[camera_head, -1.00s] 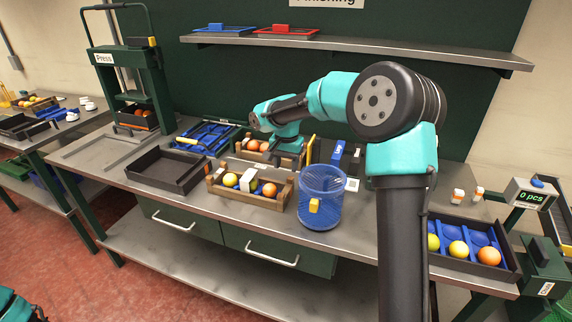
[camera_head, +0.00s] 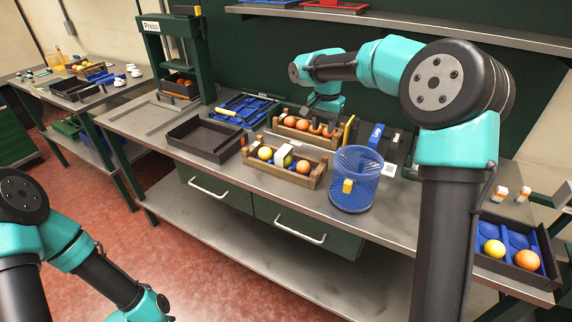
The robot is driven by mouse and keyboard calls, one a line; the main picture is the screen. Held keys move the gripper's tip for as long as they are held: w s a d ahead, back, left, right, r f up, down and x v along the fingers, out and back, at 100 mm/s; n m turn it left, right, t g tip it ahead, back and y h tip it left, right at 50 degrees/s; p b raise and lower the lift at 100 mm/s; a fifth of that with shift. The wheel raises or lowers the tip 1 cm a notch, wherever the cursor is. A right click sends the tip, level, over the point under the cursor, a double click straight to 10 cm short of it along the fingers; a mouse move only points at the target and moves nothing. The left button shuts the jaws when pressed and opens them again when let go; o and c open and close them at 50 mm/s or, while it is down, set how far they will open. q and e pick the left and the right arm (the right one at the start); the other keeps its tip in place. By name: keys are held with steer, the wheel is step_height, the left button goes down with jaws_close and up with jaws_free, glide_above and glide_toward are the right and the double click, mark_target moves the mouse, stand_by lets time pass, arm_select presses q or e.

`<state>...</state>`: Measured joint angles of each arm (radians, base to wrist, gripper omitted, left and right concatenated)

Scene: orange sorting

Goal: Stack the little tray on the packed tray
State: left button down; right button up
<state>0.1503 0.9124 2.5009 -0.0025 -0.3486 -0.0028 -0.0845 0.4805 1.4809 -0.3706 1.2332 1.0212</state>
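A small wooden tray (camera_head: 270,137) holding several oranges stands at the back of the bench. A second wooden tray (camera_head: 312,180) stands just in front of it, with yellow and orange fruit and a pale block inside. My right gripper (camera_head: 322,124) points down at the back tray, its dark fingers among the oranges; the arm partly hides it, so I cannot tell whether it is open or grips anything. At the right, a black tray with a blue insert (camera_head: 489,229) holds yellow and orange fruit. My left arm shows at lower left; its gripper is out of frame.
A blue mesh basket (camera_head: 352,192) stands right of the wooden trays. An empty black tray (camera_head: 205,146) and a blue rack (camera_head: 245,108) lie to their left. A green press (camera_head: 172,55) stands at the back left, and a shelf (camera_head: 420,37) runs above the bench.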

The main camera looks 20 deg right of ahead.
glide_above(319, 169)
step_height(319, 169, down, 12)
steer(key=shift+f, duration=0.1)
stand_by(0.3)
steer(key=shift+f, duration=2.55)
steer(key=shift+d, duration=0.1)
steer(key=shift+c, duration=0.4)
jaws_close()
